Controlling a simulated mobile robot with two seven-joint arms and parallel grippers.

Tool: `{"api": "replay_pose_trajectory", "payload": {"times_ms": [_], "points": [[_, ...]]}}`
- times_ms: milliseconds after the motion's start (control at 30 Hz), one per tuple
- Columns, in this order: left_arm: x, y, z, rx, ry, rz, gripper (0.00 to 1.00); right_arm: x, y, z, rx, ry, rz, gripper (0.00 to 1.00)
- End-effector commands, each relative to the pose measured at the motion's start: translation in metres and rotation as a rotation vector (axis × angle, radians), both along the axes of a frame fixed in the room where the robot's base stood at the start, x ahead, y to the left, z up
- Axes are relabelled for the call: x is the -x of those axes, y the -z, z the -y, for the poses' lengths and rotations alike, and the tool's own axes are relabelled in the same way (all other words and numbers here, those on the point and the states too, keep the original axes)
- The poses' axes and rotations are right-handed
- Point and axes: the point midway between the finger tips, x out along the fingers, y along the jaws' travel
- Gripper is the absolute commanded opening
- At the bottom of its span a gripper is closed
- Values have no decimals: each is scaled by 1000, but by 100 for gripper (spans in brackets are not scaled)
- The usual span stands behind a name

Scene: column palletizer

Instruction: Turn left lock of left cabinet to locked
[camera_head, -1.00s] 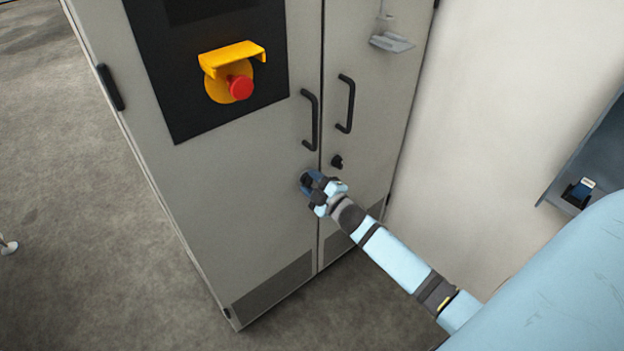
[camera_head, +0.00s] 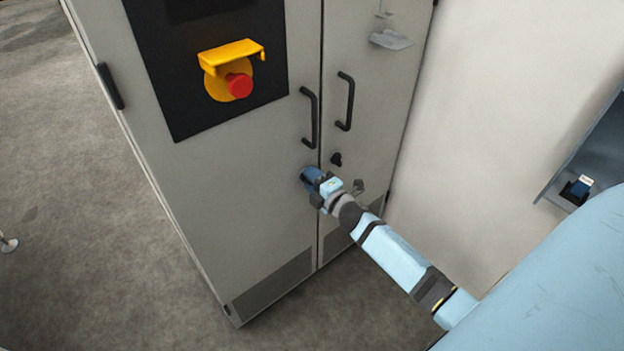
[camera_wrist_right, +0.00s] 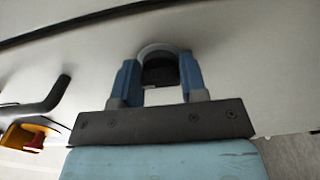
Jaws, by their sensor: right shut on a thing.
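The left cabinet (camera_head: 215,190) is a tall grey cabinet with two doors. Its left lock is a small dark knob (camera_wrist_right: 158,72) in a pale round collar, low on the left door beside the door seam. My right gripper (camera_head: 309,177) is at this lock, and its blue fingers hide most of it in the head view. In the right wrist view the two fingers (camera_wrist_right: 160,78) stand on either side of the knob, shut on it. A second dark lock knob (camera_head: 336,159) is on the right door, apart from the gripper. My left gripper is not in view.
Black bar handles (camera_head: 309,118) and (camera_head: 346,101) stick out above the locks. A red emergency stop (camera_head: 239,86) with a yellow guard (camera_head: 231,57) sits on the black panel. A pale wall (camera_head: 480,120) stands to the right. The floor (camera_head: 70,200) at left is largely clear.

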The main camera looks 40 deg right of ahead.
Motion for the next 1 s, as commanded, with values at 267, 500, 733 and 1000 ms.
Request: {"api": "replay_pose_trajectory", "payload": {"times_ms": [267, 500, 733, 1000], "points": [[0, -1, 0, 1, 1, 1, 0, 0, 0, 0, 4, 0, 0, 16], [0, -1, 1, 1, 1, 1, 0, 0, 0, 0, 4, 0, 0, 64], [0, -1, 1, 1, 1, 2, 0, 0, 0, 0, 4, 0, 0, 64], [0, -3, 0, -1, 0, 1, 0, 25, 0, 2, 3, 0, -2, 64]]}}
